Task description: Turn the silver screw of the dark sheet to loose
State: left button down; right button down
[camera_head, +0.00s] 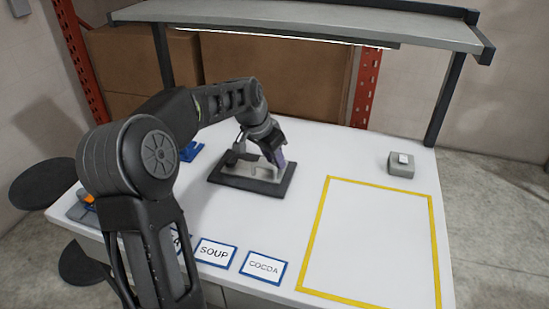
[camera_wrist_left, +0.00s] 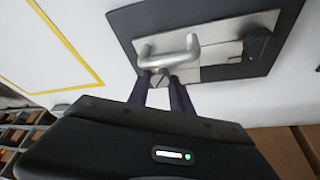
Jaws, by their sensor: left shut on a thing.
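The dark sheet (camera_head: 228,182) lies on the white table with a silver plate on it; it also shows in the left wrist view (camera_wrist_left: 284,65). In the wrist view a silver U-shaped handle (camera_wrist_left: 168,50) and a black knob (camera_wrist_left: 262,45) stand on the plate. The silver screw (camera_wrist_left: 160,81), with a slot in its head, sits below the handle. My left gripper (camera_head: 279,164) points down at the sheet, and its dark fingertips (camera_wrist_left: 161,83) are shut on the screw from both sides. The fingers partly cover the screw. My right gripper is in neither view.
A yellow outlined area (camera_head: 370,240) on the right of the table is empty. A small grey box (camera_head: 401,165) stands behind it. SOUP (camera_head: 214,253) and COCOA (camera_head: 263,267) cards lie along the front edge. A grey shelf (camera_head: 310,20) spans the back.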

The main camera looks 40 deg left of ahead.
pick_arm(q)
jog(key=n, duration=0.1)
jog(key=n+y+b, duration=0.1)
jog(key=n, duration=0.1)
jog(key=n+y, duration=0.1)
jog(key=shift+d+n+b, duration=0.3)
jog(key=shift+n+b, duration=0.1)
jog(key=shift+n+y+b, duration=0.5)
jog(key=shift+n, duration=1.1)
jog(key=shift+g, duration=0.4)
jog(key=c, duration=1.1)
grip_release()
jog(key=shift+w, duration=0.1)
